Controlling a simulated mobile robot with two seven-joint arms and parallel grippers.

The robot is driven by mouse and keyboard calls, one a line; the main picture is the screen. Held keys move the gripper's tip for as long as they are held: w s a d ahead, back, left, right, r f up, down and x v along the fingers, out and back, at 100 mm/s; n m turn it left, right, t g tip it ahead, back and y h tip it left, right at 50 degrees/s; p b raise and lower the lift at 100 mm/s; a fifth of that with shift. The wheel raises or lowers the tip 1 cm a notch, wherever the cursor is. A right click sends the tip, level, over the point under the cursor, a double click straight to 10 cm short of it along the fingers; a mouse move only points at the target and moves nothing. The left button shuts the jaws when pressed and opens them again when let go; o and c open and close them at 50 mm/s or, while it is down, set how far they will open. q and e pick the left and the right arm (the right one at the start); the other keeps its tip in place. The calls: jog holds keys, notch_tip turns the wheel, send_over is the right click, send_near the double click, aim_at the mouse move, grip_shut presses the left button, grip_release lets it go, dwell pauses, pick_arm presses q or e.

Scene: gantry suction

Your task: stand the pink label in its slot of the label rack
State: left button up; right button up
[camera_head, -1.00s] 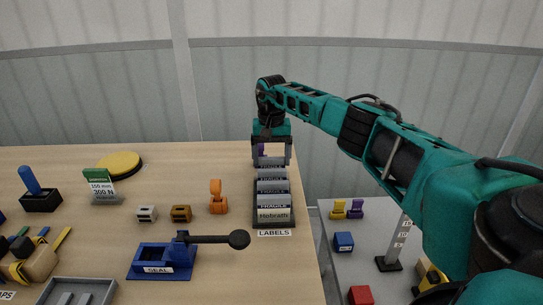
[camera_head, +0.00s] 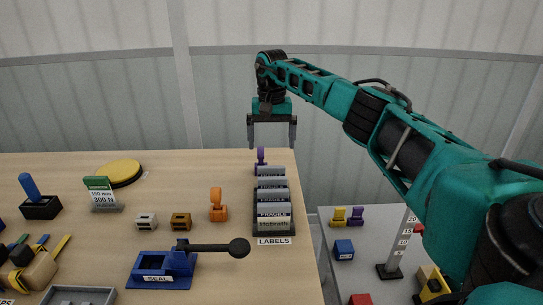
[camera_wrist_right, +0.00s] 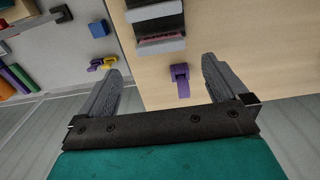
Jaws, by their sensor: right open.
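The dark label rack (camera_head: 274,233) stands near the table's right edge, behind its LABELS tag, with several grey-white labels (camera_head: 272,196) upright in a row. In the right wrist view, a thin pinkish strip (camera_wrist_right: 163,40) shows at the near end of the rack (camera_wrist_right: 153,12); it looks like the pink label's edge, but its face is hidden. In the head view I cannot pick out pink. My right gripper (camera_head: 271,146) is open and empty, pointing down above the far end of the rack; its spread fingers also show in the right wrist view (camera_wrist_right: 160,75). My left gripper is not seen.
A purple clamp (camera_head: 261,160) stands just behind the rack, close to my right gripper. An orange clamp (camera_head: 218,206) and a blue SEAL press (camera_head: 165,267) with a long black lever stand left. A lower grey table (camera_head: 370,270) with small parts lies right.

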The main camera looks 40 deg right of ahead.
jog(key=shift+r, duration=2.4)
